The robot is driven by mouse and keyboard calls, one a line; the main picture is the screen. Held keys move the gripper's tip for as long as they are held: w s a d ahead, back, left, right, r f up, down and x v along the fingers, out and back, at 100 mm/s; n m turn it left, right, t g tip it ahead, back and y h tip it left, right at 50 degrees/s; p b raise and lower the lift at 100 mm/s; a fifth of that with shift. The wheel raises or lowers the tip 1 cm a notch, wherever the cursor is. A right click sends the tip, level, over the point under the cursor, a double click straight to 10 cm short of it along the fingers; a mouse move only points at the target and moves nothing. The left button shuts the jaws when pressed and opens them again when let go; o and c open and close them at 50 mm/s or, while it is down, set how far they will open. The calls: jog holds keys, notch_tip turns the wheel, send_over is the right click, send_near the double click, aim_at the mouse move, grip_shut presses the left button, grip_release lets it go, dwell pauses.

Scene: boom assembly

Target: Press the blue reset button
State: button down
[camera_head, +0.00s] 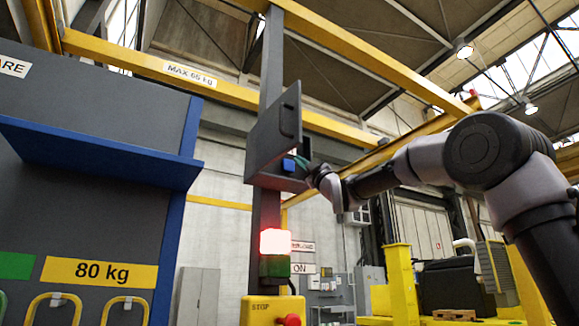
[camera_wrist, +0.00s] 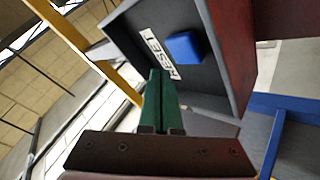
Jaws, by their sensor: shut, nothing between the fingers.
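The blue reset button (camera_head: 289,164) sits inside a grey box (camera_head: 272,130) on a dark post, its hinged door standing open. In the wrist view the button (camera_wrist: 186,46) is a blue block on the box's inner face, beside a white label reading RESET (camera_wrist: 160,52). My gripper (camera_head: 303,162) is at the box's right side, close to the button. In the wrist view its green fingers (camera_wrist: 159,75) are together and empty, pointing into the box. The fingertips are below and left of the button there and appear apart from it.
A lit red lamp (camera_head: 275,241) over a green one stands below the box. A yellow STOP box with a red button (camera_head: 291,320) is lower. A blue-edged shelf (camera_head: 100,150) stands left, and a yellow beam (camera_head: 370,55) passes overhead.

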aim_at(290, 162)
jog(key=shift+w+a, duration=0.55)
jog(key=shift+w, duration=0.2)
jog(key=shift+w, duration=0.1)
dwell(1.5)
jog(key=shift+w+a, duration=0.25)
jog(key=shift+w, duration=0.05)
jog(key=shift+w+a, duration=0.35)
jog(key=shift+w, duration=0.15)
dwell(0.9)
dwell(0.4)
jog(key=shift+s+d, duration=0.6)
jog(key=shift+s, duration=0.25)
jog(key=shift+s+d, duration=0.7)
jog(key=shift+s, duration=0.35)
jog(key=shift+s+d, duration=0.7)
jog(key=shift+s, duration=0.35)
